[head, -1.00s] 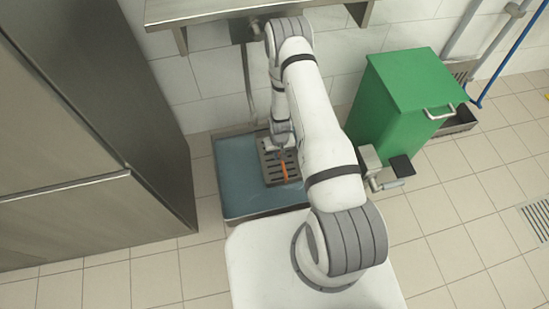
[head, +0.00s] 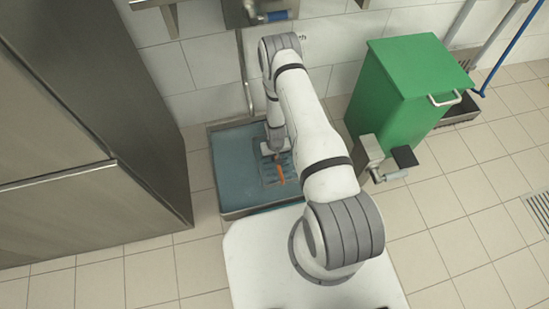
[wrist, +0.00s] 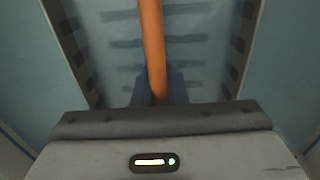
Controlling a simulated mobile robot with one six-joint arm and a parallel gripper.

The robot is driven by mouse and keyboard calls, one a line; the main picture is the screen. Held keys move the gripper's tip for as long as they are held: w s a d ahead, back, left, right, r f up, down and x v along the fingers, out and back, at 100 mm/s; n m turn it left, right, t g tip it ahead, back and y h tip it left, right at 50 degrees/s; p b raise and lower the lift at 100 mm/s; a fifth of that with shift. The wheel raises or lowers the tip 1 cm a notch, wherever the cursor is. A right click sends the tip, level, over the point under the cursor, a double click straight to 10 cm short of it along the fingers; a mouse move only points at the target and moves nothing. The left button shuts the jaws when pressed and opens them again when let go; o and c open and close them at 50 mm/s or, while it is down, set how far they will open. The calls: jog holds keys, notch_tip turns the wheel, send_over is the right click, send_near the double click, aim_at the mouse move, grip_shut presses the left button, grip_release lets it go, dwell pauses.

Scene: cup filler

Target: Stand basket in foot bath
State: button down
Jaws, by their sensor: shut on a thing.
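The foot bath (head: 232,168) is a low rectangular tray of blue-green liquid on the floor against the wall. The grey slotted basket (head: 269,179) is inside it, right of its middle, looking blue-tinted as if under the liquid. Its orange handle (head: 280,175) shows below my wrist. My gripper (head: 274,153) is over the bath, shut on the handle; the arm partly hides the basket's right side. In the wrist view, the handle (wrist: 151,40) runs up from between the fingers (wrist: 160,90), with slotted basket walls (wrist: 241,45) on both sides. I cannot tell whether the basket's base touches the bath floor.
A green pedal bin (head: 405,90) stands right of the bath, close to my arm. A steel cabinet (head: 90,120) stands close on the left. A pipe (head: 243,75) runs down the wall behind the bath.

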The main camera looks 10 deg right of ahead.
jog(key=shift+f, duration=0.15)
jog(key=c, duration=1.5)
grip_release()
jog(key=shift+o, duration=0.2)
notch_tip(320, 180, up, 8)
jog(key=p, duration=0.3)
jog(key=shift+f, duration=0.1)
